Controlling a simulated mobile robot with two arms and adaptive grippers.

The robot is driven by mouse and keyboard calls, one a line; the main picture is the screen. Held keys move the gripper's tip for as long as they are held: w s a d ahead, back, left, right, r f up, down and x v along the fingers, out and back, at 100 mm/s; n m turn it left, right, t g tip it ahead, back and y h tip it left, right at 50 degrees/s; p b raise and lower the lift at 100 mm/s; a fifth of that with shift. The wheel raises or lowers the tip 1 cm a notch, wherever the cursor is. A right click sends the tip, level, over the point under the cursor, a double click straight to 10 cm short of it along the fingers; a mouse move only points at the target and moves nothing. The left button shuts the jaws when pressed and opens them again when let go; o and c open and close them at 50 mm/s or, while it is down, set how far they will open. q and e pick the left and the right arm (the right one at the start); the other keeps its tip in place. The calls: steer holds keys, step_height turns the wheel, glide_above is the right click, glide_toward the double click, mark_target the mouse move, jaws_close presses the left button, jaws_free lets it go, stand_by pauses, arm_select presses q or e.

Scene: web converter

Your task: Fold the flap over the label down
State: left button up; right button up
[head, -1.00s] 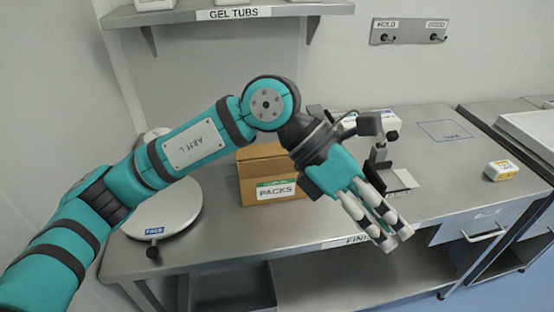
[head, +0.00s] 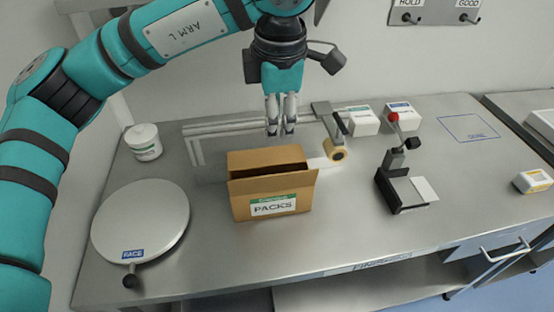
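The brown cardboard box (head: 242,208) stands on the steel bench in the head view, with a white and green PACKS label (head: 273,205) on its front face. Its top is open, with a dark gap behind the front edge. The flap over the label (head: 270,181) stands up along that edge, tilted slightly outward. My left gripper (head: 281,131) hangs fingers down, above and behind the box, apart from it. Its two fingers are close together with nothing between them, so it looks shut. My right gripper is not in view.
A round FACE turntable (head: 140,222) is left of the box and a white tub (head: 143,141) behind it. A tape roll (head: 338,151) sits close behind right. The bench front is clear.

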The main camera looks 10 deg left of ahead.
arm_select(q)
steer(key=p, duration=0.2)
glide_toward(274, 175)
steer(key=f+p, duration=0.1)
steer(key=f, duration=0.2)
steer(key=w+f, duration=0.1)
steer(key=f, duration=0.2)
steer(key=f+p, duration=0.1)
steer(key=f, duration=0.2)
steer(key=shift+w+a+f+p, duration=0.25)
steer(key=shift+a+f+p, duration=0.05)
steer(key=shift+f+p, duration=0.05)
steer(key=shift+w+f, duration=0.15)
steer(key=shift+f, duration=0.4)
steer(key=c, duration=0.4)
jaws_close()
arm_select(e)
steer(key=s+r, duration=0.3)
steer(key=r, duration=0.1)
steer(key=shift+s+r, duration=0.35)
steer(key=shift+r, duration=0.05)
